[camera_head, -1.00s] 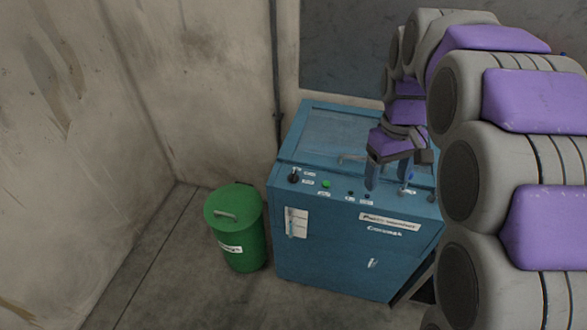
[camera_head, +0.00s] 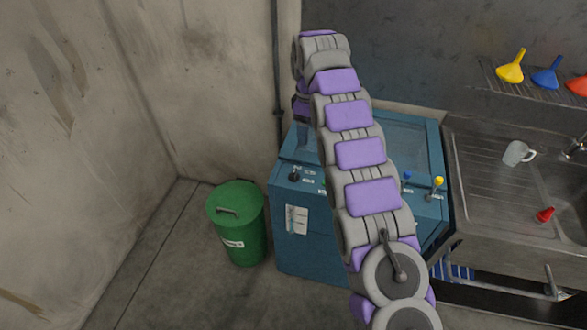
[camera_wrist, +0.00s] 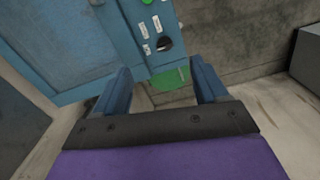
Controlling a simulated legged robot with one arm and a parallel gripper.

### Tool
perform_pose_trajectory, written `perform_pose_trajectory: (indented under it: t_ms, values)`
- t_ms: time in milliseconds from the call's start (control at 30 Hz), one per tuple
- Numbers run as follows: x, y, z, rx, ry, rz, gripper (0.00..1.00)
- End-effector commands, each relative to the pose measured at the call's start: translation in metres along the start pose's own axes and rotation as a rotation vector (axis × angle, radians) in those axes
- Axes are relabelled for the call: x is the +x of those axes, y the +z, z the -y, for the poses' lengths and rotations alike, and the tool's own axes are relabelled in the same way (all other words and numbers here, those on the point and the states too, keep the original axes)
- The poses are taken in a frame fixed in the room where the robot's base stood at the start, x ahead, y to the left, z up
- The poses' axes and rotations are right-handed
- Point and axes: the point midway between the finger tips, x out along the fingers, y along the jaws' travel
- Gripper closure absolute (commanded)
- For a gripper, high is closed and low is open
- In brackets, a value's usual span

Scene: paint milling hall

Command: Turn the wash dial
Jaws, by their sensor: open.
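The wash dial looks to be the black knob (camera_head: 294,175) at the left end of the blue machine's (camera_head: 310,250) top panel, beside small white labels. In the wrist view this dark knob (camera_wrist: 164,44) shows near the panel's edge, just beyond the fingertips and roughly between them. My gripper (camera_wrist: 163,76) is open, with its two blue fingers apart and nothing between them. It appears apart from the knob. In the head view my arm hides most of the gripper and the middle of the panel.
A green lidded bin (camera_head: 237,240) stands left of the machine. Levers with a blue knob (camera_head: 406,175) and a yellow knob (camera_head: 438,182) rise at the panel's right. A metal sink (camera_head: 490,185) with a mug (camera_head: 517,153) stands to the right. Concrete walls close the left and back.

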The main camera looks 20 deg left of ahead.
Motion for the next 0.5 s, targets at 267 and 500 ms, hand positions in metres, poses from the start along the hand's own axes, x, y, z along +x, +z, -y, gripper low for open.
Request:
perform_pose_trajectory:
  t_ms: [267,500]
  values:
    - [0.028,-0.040,0.001,-0.148,0.001,-0.022,0.28]
    - [0.039,-0.045,0.001,-0.173,0.003,-0.026,0.28]
